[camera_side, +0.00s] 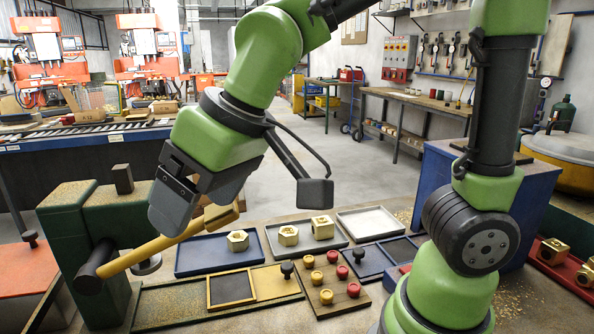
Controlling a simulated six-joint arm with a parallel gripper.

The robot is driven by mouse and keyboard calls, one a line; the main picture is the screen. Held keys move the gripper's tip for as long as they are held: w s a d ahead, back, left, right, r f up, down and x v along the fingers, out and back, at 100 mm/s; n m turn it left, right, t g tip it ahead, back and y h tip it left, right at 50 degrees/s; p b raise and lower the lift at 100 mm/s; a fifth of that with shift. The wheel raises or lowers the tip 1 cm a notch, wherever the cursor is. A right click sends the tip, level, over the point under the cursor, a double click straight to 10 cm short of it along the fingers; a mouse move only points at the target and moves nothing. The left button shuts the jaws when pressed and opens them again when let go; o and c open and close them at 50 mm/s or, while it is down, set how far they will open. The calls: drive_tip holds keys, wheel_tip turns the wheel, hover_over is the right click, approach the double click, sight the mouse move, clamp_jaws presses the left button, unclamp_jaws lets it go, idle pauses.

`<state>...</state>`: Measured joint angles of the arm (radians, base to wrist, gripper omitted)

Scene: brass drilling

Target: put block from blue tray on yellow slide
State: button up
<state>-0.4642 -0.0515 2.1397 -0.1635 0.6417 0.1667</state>
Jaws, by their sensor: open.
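The blue tray (190,262) lies on the bench at centre left, with a brass hexagonal block (237,240) near its back right. The yellow slide (272,284) lies in front of it, with a black knob at its right end and a dark, framed square pocket (231,288) at its left. I see no block on the slide.
A green vise-like fixture (75,240) with a long yellow lever (160,245) stands at left, close to my gripper. A grey tray (305,247) holds two brass blocks; a pale tray (371,224) is empty. A wooden board (337,299) carries red and yellow knobs.

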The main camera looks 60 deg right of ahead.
drive_tip(key=s+d+r+m+t, duration=0.2)
drive_tip(key=s+d+m, duration=0.3)
drive_tip(key=s+d, duration=0.4)
drive_tip(key=shift+s+d+r+h, duration=0.25)
drive_tip(key=shift+s+r+h, duration=0.1)
drive_tip(key=shift+r, duration=0.1)
drive_tip(key=shift+o, duration=0.4)
drive_tip(key=shift+s+d+f+m, duration=0.15)
drive_tip(key=shift+s+m, duration=0.15)
drive_tip(key=shift+s, duration=0.15)
